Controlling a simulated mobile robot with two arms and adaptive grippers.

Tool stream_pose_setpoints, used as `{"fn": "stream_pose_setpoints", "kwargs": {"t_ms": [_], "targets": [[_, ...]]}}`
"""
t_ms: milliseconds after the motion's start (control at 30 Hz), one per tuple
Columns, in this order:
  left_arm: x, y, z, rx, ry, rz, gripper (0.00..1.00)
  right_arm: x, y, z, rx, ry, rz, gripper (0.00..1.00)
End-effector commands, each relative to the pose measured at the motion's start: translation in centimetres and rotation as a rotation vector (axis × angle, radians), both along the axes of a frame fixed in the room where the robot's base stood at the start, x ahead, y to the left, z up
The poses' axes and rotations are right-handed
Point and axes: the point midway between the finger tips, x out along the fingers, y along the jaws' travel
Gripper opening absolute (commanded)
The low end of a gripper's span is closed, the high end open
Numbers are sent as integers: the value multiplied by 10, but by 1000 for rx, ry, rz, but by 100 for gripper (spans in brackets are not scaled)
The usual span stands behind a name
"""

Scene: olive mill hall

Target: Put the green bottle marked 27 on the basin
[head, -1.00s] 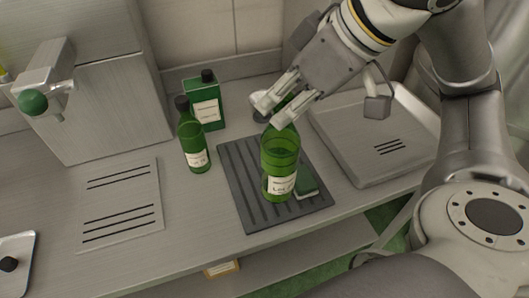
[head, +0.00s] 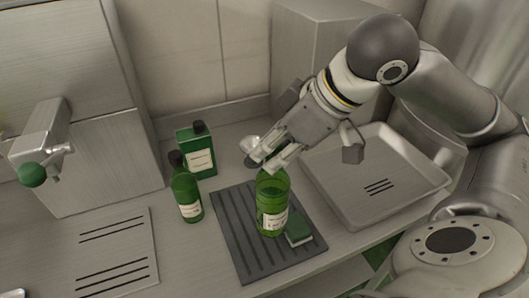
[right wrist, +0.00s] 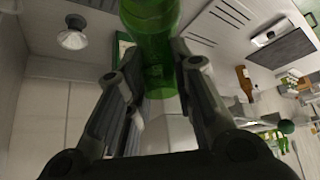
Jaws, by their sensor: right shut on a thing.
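My right gripper (head: 268,160) is shut on the neck of a green glass bottle (head: 272,192) with a white label. The bottle is upright over the dark ribbed mat; I cannot tell whether its base touches it. The number on its label is too small to read surely. In the right wrist view the bottle (right wrist: 152,35) shows between the fingers. The basin (head: 335,185), a shallow steel tray with a raised rim and slots, is to the right of the bottle and looks empty. My left gripper is not in view.
The ribbed mat (head: 235,230) also bears a small green box (head: 299,230), close to the bottle's right. A second green bottle (head: 186,194) and a green tin (head: 197,152) stand to the left. A steel cabinet with a green-knobbed tap (head: 33,174) is at far left.

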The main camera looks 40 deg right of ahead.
Motion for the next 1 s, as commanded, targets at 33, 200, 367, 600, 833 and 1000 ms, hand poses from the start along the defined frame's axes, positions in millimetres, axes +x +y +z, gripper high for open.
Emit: {"fn": "stream_pose_setpoints", "kwargs": {"t_ms": [33,200,367,600,833,1000], "targets": [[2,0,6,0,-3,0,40,2,-1,2,2,3,-1,0],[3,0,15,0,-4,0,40,8,-2,-1,6,3,3,0],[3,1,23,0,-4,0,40,13,-5,-3,5,2,1,0],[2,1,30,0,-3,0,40,18,-8,-7,3,0,-1,0],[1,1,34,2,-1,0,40,20,-10,-9,1,0,-2,0],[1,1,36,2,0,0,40,36,-17,-16,6,0,-4,0]]}}
